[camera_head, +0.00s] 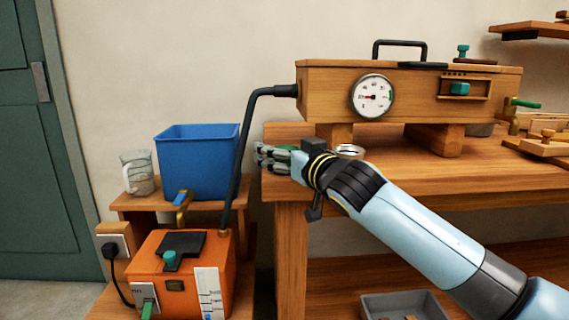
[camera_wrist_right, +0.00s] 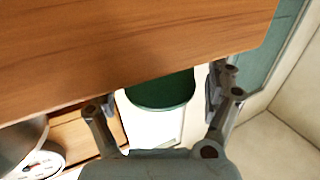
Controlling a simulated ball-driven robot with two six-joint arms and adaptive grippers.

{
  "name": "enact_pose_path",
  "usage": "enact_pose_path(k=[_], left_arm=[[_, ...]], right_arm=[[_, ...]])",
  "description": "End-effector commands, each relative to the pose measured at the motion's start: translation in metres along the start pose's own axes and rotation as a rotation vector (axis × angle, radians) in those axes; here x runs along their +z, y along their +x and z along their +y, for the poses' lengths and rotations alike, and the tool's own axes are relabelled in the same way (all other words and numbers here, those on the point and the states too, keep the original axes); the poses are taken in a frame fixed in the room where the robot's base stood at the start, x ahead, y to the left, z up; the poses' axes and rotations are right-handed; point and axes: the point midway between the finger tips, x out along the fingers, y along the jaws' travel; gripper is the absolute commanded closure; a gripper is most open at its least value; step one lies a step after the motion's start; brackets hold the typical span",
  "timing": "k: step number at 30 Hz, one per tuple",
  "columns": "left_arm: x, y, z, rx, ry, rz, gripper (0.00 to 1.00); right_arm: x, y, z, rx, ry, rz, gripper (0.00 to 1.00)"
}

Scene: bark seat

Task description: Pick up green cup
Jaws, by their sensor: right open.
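The green cup (camera_wrist_right: 162,92) shows in the right wrist view as a dark green rounded shape between the two fingers, with its upper part cut off by the wooden surface. In the head view only a sliver of green (camera_head: 285,147) shows behind the fingers. My right gripper (camera_head: 263,156) is at the left end of the wooden bench, its fingers pointing left. In the wrist view my right gripper (camera_wrist_right: 160,92) is open, a finger on each side of the cup. I cannot tell whether either finger touches it. My left gripper is not in view.
A wooden box with a dial (camera_head: 410,95) stands on the bench (camera_head: 440,180) behind my right arm. A small white round dish (camera_head: 349,151) is beside the wrist. At left are a blue bin (camera_head: 197,170), a glass jug (camera_head: 138,174) and an orange box (camera_head: 170,285) with a black hose.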

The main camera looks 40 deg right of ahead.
Motion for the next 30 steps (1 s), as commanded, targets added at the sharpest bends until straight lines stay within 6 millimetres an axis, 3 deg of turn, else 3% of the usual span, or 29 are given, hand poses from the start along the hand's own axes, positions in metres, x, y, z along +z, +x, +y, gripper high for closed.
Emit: enact_pose_path(k=[5, 18, 26, 30], left_arm=[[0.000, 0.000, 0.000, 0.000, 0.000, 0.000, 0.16], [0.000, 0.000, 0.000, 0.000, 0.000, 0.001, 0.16], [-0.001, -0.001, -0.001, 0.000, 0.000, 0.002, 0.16], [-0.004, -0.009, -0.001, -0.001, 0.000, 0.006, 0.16]], right_arm=[[0.000, 0.000, 0.000, 0.000, 0.000, 0.000, 0.15], [0.000, -0.001, 0.000, 0.000, 0.000, 0.000, 0.72], [-0.003, -0.001, 0.000, 0.000, 0.000, 0.001, 0.73], [-0.024, -0.001, 0.000, 0.000, -0.001, 0.005, 0.73]])
